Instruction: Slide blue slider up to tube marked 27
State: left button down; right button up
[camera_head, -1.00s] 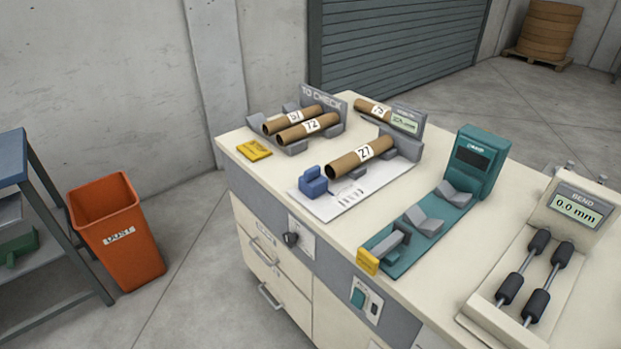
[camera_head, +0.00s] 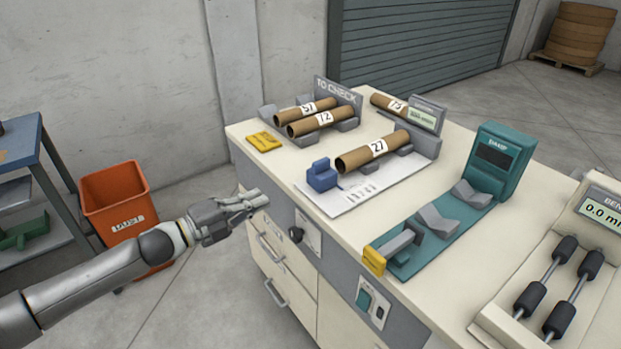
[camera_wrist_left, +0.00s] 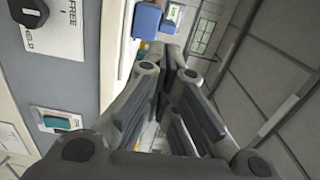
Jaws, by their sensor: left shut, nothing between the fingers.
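The blue slider (camera_head: 322,176) sits on a white measuring plate (camera_head: 325,203) with printed marks, near the front left edge of the bench. The brown tube marked 27 (camera_head: 372,153) lies in a grey cradle on that plate, its open end close to the slider; a small gap seems to lie between them. My left gripper (camera_head: 254,201) is shut and empty, left of the bench front and short of the slider. In the left wrist view its fingers (camera_wrist_left: 172,65) are together, with a blue block (camera_wrist_left: 147,22) beyond them. My right gripper is not in view.
Tubes 57 (camera_head: 306,108) and 72 (camera_head: 318,121) lie in the TO CHECK rack (camera_head: 338,90). A yellow block (camera_head: 264,141) lies left of the plate. A teal gauge (camera_head: 498,160) stands to the right. An orange bin (camera_head: 118,200) stands on the floor.

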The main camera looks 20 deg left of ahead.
pick_arm(q)
jog(key=r, duration=0.1)
jog(key=p, duration=0.3)
send_near(322, 174)
jog(key=shift+m, duration=0.3)
jog(key=w+d, duration=0.1)
jog(key=w+d+r, duration=0.1)
jog(key=w, duration=0.1)
jog(key=shift+w+d+r, duration=0.15)
jog(key=shift+d+r, duration=0.1)
jog(key=shift+d, duration=0.05)
jog(key=shift+w+d+f, duration=0.1)
jog(key=shift+w+d, duration=0.25)
jog(key=shift+w, duration=0.2)
jog(key=b+x, duration=0.1)
jog(key=x, duration=0.3)
jog(key=shift+w+d, duration=0.2)
jog(key=shift+w, duration=0.05)
jog(key=shift+s, duration=0.1)
jog(key=shift+a, duration=0.1)
